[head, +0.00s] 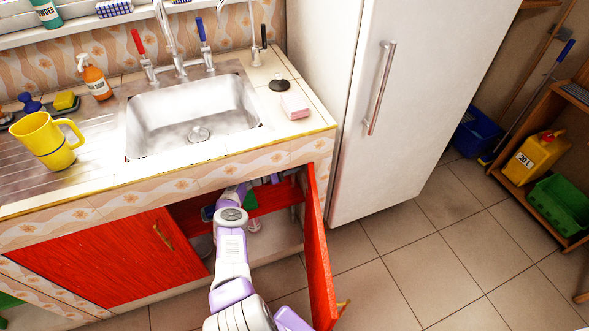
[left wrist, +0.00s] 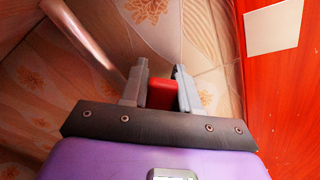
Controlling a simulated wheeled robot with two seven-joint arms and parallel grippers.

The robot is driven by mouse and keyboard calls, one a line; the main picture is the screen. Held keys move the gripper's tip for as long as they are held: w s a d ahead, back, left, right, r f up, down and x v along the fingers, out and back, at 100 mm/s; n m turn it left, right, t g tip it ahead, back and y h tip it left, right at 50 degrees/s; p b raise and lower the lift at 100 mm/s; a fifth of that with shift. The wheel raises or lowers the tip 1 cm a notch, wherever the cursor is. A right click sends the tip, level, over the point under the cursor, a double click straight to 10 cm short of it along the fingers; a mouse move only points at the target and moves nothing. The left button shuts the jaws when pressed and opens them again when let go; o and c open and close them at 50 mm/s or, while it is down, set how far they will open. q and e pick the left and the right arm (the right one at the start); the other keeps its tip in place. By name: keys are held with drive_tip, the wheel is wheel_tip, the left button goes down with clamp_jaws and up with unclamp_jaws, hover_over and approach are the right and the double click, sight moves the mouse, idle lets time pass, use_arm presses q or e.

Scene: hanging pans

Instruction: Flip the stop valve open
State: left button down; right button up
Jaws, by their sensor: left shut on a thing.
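The stop valve shows only as a small red handle (left wrist: 161,95) in the left wrist view. It sits between the two grey fingers of my left gripper (left wrist: 160,80), which is shut on it. The valve's body and pipe joint are hidden by the fingers. In the head view my left arm reaches through the open cabinet doorway under the sink. Its gripper and the valve are hidden there behind the counter edge. My right gripper is in neither view.
The open red cabinet door (head: 318,250) stands just right of my arm; the left red door (head: 105,258) is closed. A metal pipe (left wrist: 88,38) runs left of the gripper. A red panel (left wrist: 288,95) is close on its right. The sink (head: 190,118) is above.

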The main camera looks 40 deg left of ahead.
use_arm(q)
drive_tip(key=c, duration=0.9)
unclamp_jaws()
drive_tip(key=shift+p+v, duration=0.7)
drive_tip(key=shift+v, duration=3.1)
drive_tip(key=shift+c, duration=0.2)
